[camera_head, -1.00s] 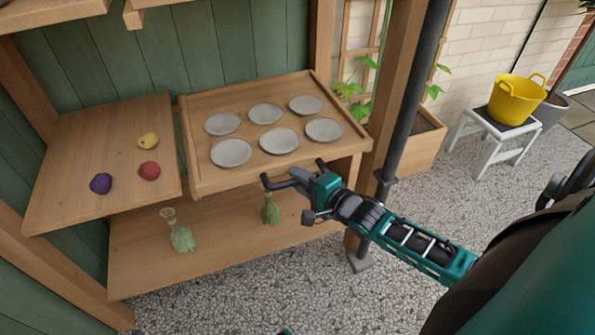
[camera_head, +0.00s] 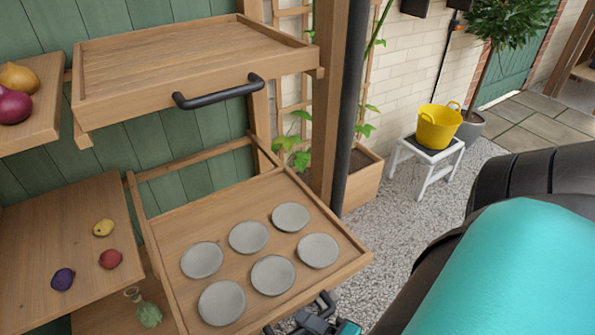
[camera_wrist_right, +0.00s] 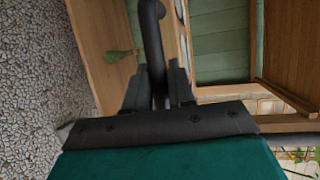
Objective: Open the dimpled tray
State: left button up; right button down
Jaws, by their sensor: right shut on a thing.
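The dimpled tray (camera_head: 222,212) is a wooden tray with several round grey dimples (camera_head: 273,275). In the head view it stands forward of its wooden frame, with an open gap behind its back edge. My right gripper (camera_head: 310,315) is at the tray's front edge at the bottom of the head view, partly cut off. In the right wrist view my right gripper (camera_wrist_right: 159,88) is shut on a black bar handle (camera_wrist_right: 151,25). My left gripper is not in view.
Above is another wooden tray (camera_head: 190,60) with a black handle (camera_head: 220,93). A side shelf (camera_head: 50,225) holds yellow, red and purple items. A green bottle (camera_head: 148,310) stands below. A yellow bucket (camera_head: 438,127) sits on a white stool (camera_head: 430,160) at right.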

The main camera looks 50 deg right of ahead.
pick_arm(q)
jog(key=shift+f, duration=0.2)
pick_arm(e)
jog(key=shift+s, duration=0.3)
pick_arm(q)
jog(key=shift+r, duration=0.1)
pick_arm(e)
jog(key=c, duration=1.1)
grip_release()
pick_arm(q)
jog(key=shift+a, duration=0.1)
pick_arm(e)
jog(key=shift+o, duration=0.2)
pick_arm(q)
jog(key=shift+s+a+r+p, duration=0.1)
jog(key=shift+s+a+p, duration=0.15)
jog(key=shift+p, duration=0.2)
pick_arm(e)
jog(key=v, duration=1.3)
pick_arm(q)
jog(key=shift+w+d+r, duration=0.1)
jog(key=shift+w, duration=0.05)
